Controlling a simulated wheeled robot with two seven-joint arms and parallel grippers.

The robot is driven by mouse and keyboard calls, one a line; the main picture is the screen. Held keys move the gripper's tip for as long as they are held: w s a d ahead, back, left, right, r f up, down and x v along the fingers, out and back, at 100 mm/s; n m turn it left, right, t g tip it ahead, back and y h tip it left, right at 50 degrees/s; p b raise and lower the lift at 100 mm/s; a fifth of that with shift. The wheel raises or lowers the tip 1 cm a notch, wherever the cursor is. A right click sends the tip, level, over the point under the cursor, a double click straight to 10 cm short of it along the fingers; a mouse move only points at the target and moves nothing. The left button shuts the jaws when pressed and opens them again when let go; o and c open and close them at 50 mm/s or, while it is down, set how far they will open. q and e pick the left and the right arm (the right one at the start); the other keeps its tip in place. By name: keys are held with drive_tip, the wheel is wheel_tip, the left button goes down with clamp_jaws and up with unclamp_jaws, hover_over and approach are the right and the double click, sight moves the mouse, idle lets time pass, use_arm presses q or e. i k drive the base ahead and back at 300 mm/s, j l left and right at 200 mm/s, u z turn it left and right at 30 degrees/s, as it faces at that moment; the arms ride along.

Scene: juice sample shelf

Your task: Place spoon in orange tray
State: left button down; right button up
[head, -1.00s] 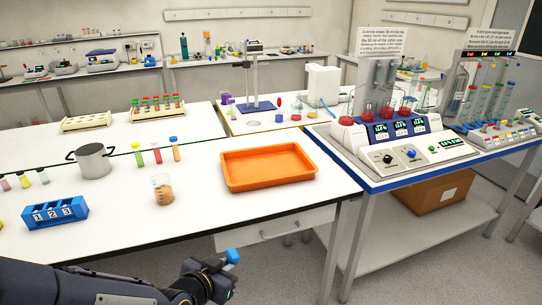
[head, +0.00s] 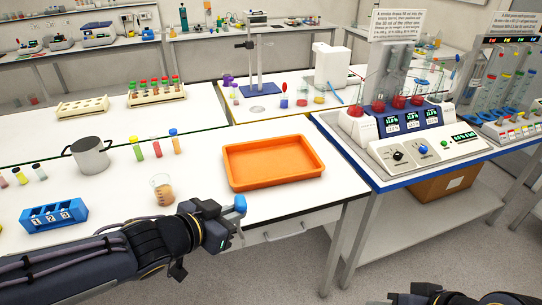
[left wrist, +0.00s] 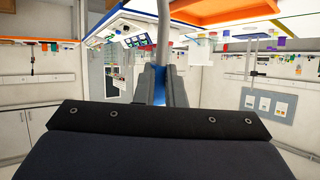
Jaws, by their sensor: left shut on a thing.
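The orange tray (head: 272,160) lies empty on the white bench, right of the beaker. Its orange underside or edge also shows at the top of the left wrist view (left wrist: 225,12). My left gripper (head: 228,220) is in front of the bench's front edge, below and left of the tray. It is shut on the spoon (head: 240,203), of which only a blue part shows in the head view. In the left wrist view a grey shaft (left wrist: 164,35) rises from between the jaws (left wrist: 159,85), with blue between them. Part of my right arm (head: 440,297) shows at the bottom right; its jaws are unclear.
A beaker with brown contents (head: 162,190) stands near my left forearm. A blue numbered rack (head: 54,215), a metal pot (head: 90,156) and capped tubes (head: 157,149) are farther left. A sample machine (head: 425,148) stands right of the tray. The bench around the tray is clear.

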sight(260, 173)
drive_tip(key=i, duration=1.1)
